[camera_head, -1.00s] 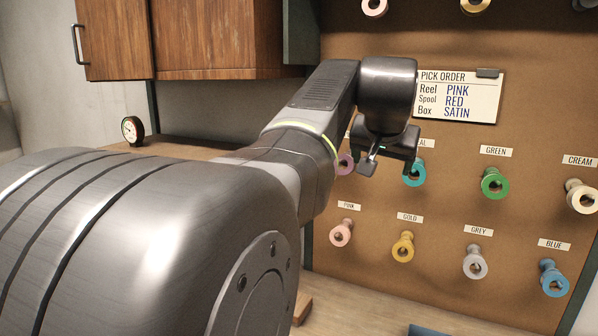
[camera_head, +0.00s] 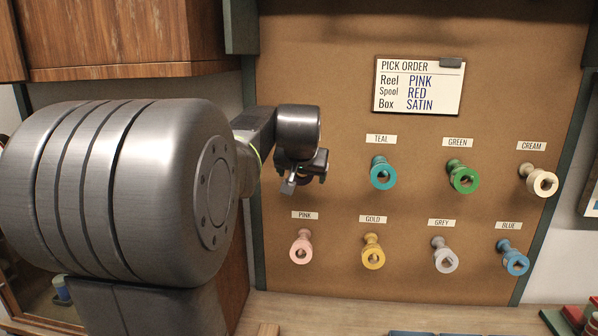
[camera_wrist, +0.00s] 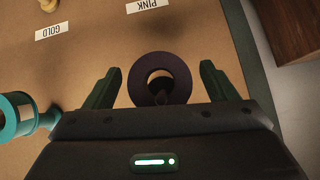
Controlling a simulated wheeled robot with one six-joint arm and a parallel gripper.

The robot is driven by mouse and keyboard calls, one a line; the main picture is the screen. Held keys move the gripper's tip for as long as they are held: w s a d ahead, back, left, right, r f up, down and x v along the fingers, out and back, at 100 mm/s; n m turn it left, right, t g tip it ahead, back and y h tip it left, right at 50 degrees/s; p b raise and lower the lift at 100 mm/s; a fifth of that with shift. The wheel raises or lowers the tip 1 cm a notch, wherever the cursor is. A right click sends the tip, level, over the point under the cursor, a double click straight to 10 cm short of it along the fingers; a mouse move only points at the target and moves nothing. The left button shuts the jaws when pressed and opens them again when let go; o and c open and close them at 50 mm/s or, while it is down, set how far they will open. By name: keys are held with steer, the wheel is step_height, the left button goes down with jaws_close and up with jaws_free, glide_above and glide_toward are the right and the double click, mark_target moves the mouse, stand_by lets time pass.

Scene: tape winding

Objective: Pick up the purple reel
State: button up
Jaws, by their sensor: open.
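The purple reel (camera_wrist: 160,59), a dark ring with a round hole, shows in the wrist view, end-on on the brown board. It lies between the two fingers of my gripper (camera_wrist: 161,86), with a gap on each side. The fingers are apart and hold nothing. In the head view my gripper (camera_head: 305,181) is in front of the board, left of the teal reel (camera_head: 383,174), and hides the purple reel and its label.
The pegboard (camera_head: 420,210) also carries green (camera_head: 464,178), cream (camera_head: 542,182), pink (camera_head: 301,248), gold (camera_head: 373,253), grey (camera_head: 445,259) and blue (camera_head: 514,260) reels. A pick order card (camera_head: 418,86) reads Reel PINK. A wooden cabinet (camera_head: 105,35) hangs at upper left.

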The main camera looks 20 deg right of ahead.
steer(key=c, duration=1)
steer(key=shift+c, duration=0.2)
steer(key=shift+r, duration=0.1)
steer(key=shift+s+r, duration=0.1)
steer(key=shift+r, duration=0.65)
steer(key=s+a+b, duration=0.1)
steer(key=s+a, duration=0.1)
steer(key=s, duration=0.3)
steer(key=s+a+b, duration=0.1)
steer(key=s+a, duration=0.2)
steer(key=s, duration=0.2)
steer(key=s+a+b, duration=0.1)
steer(key=s+a, duration=0.1)
steer(key=s, duration=0.4)
steer(key=shift+a+b, duration=0.35)
steer(key=shift+a, duration=0.05)
